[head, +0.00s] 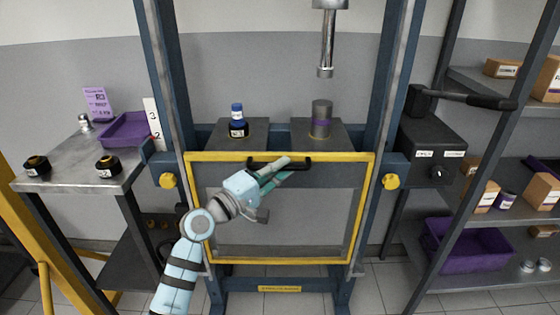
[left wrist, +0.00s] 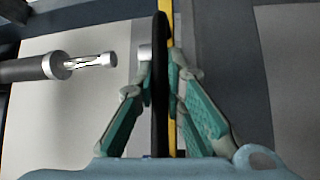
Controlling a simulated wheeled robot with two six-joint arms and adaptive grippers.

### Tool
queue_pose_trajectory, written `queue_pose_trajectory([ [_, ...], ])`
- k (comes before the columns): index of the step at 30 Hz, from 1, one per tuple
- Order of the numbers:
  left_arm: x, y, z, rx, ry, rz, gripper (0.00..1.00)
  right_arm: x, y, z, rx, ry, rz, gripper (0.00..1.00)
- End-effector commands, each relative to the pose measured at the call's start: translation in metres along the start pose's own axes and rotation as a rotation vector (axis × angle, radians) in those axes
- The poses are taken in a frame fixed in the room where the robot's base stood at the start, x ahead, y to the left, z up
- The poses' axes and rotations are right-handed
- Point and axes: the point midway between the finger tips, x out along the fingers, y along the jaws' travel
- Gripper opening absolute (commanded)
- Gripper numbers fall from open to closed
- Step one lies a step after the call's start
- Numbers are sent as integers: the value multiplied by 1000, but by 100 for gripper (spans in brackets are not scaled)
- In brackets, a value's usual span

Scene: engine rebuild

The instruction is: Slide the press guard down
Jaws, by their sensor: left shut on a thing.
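The press guard is a see-through panel in a yellow frame (head: 225,156), set between the blue press uprights. Its top rail is just below the level of the press bed blocks. A black bar handle (head: 302,164) is on the upper part of the guard. My left gripper (head: 284,166) reaches up from below and is shut on the handle. In the left wrist view the green fingers (left wrist: 161,75) lie on both sides of the black handle (left wrist: 160,110), beside the yellow rail (left wrist: 171,30). My right gripper is not in view.
Yellow knobs (head: 167,180) (head: 391,181) flank the guard. A side table (head: 75,165) stands left; shelves with a purple bin (head: 468,250) stand right.

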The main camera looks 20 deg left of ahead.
Motion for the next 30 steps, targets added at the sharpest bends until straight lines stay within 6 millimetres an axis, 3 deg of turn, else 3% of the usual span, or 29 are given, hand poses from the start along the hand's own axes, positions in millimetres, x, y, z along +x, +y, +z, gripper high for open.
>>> queue_pose_trajectory([
  [1,-2,-14,2,-3,-1,-2,0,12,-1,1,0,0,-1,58],
  [6,-4,-28,4,-4,-2,-2,0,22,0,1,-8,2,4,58],
  [13,-4,-30,5,-3,-2,-2,0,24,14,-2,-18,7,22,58],
  [19,-4,-30,4,-3,-2,-1,0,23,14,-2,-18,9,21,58],
  [21,-4,-29,4,-3,-2,-1,18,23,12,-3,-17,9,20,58],
  [24,-4,-29,4,-2,-1,-1,31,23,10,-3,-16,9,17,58],
  [30,-4,-29,4,-1,-1,0,31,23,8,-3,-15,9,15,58],
])
